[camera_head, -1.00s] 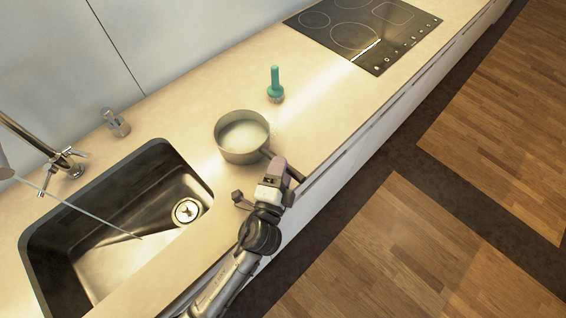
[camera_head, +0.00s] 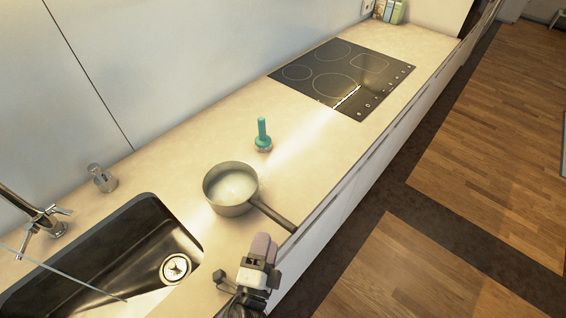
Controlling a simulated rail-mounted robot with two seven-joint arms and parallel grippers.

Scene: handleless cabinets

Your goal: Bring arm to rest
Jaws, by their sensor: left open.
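My left gripper (camera_head: 262,254) is at the bottom middle of the head view, over the front edge of the counter. It is open and holds nothing that I can see. A grey saucepan (camera_head: 222,207) stands upright on the counter just beyond it, with its handle (camera_head: 274,215) pointing toward the front edge. The gripper is apart from the handle, nearer to me. My right gripper is out of view.
A sink (camera_head: 127,220) with a tap (camera_head: 46,218) lies at the left. A teal brush (camera_head: 262,135) stands beyond the pan, and a black cooktop (camera_head: 335,75) is further back. A small glass dispenser (camera_head: 103,179) is near the wall. The wood floor (camera_head: 470,180) at right is clear.

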